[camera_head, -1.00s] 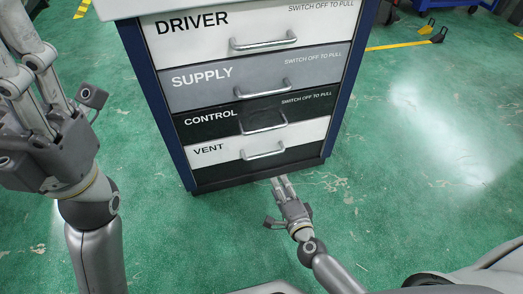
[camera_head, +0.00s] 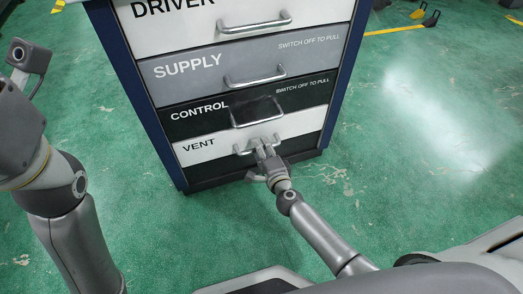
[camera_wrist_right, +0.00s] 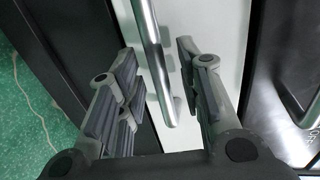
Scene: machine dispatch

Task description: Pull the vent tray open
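The vent tray (camera_head: 215,146) is the white front marked VENT near the bottom of the cabinet, and it looks flush. Its silver bar handle (camera_head: 243,151) is partly hidden by my right gripper (camera_head: 262,151), which is at the handle. In the right wrist view, the handle (camera_wrist_right: 152,55) runs between the fingers of my right gripper (camera_wrist_right: 158,78). These fingers are open, one on each side of the bar, with gaps visible. My left gripper (camera_head: 14,130) is only partly in view at the left edge; its fingers are out of frame.
Above the vent tray are the black CONTROL drawer (camera_head: 185,117), the grey SUPPLY drawer (camera_head: 215,62) and the white DRIVER drawer (camera_head: 185,32), each with a handle. The CONTROL handle (camera_head: 257,117) is close above.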

